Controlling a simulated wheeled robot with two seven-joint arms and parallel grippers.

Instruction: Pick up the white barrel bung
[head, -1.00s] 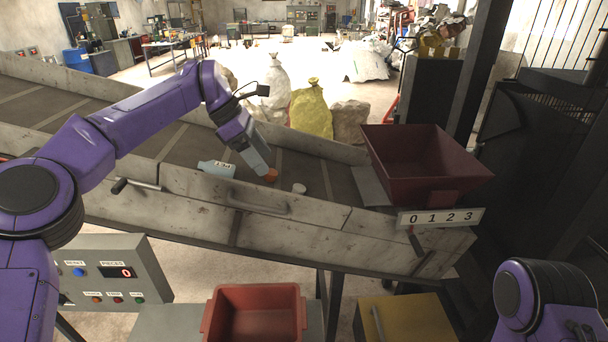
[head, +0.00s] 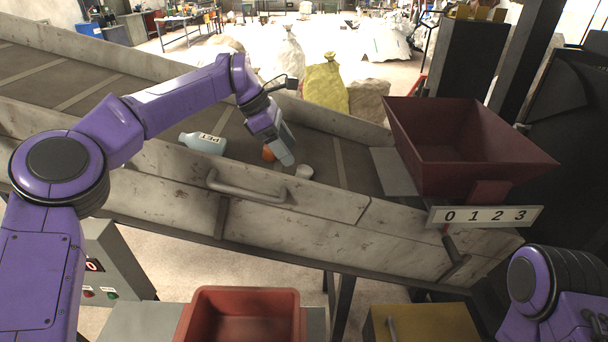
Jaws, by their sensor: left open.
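The white barrel bung (head: 304,171), a small pale round piece, lies on the dark sorting belt (head: 351,172) just behind the near side wall. My left gripper (head: 287,161) is open and points down just left of the bung. Its fingertips are very close to the bung; I cannot tell whether they touch it. An orange round piece (head: 268,153) lies just left of the gripper, partly hidden by it. My right gripper is not in view.
A pale blue bottle marked PET (head: 203,144) lies farther left on the belt. A dark red hopper (head: 450,145) stands at the belt's right end. The grey near wall (head: 150,195) carries a raised handle (head: 245,192). A red bin (head: 243,306) stands below.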

